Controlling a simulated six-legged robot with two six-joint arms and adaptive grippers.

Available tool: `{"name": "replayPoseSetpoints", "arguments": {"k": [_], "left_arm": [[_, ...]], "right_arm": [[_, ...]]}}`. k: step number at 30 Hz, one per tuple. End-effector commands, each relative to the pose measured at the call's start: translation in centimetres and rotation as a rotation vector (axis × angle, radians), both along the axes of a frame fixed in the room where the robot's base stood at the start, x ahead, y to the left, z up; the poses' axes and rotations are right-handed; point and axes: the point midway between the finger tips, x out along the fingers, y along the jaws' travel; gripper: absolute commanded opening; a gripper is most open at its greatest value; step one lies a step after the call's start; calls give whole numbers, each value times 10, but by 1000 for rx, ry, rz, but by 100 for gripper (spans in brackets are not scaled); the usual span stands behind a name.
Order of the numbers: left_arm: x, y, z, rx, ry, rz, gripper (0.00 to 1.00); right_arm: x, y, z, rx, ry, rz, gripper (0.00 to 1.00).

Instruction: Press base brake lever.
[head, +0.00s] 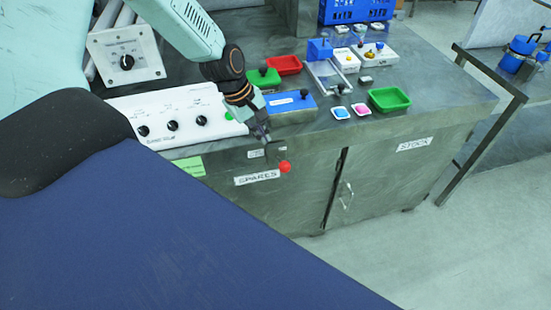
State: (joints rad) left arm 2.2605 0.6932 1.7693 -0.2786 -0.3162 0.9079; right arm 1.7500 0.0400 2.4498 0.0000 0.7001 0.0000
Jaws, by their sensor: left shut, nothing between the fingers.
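A red ball knob (284,166) stands out from the front of the grey cabinet, just right of the SPARES label; it looks like the end of the base brake lever. Its shaft is hard to make out. My left gripper (266,138) comes down from the upper left at the counter's front edge. It is shut and empty, and its fingertips are a little above and left of the red knob, seemingly apart from it. The gripper partly covers a small plate (256,153) on the cabinet front. My right gripper is out of view.
On the counter (440,92) stand a white panel with black knobs (170,122), a blue box (288,103), a green tray (389,99) and a red tray (285,65). A metal rail (480,130) stands at the right. Floor is clear at lower right.

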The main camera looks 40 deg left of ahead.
Motion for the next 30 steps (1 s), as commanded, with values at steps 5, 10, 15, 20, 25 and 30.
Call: {"name": "replayPoseSetpoints", "arguments": {"k": [5, 10, 15, 20, 25, 30], "left_arm": [[4, -5, -24, 1, 1, 0, 0], [5, -19, -40, 1, 2, -5, 0], [4, -33, -48, 1, 0, -2, 0], [3, -39, -50, 0, 0, -1, 0], [3, -40, -50, 1, -1, -1, 0], [3, -40, -50, 0, -1, -1, 0]], "right_arm": [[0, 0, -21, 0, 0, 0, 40], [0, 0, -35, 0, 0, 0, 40], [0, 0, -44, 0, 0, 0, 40], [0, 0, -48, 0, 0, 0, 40], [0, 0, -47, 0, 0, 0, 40], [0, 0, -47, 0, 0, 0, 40]]}}
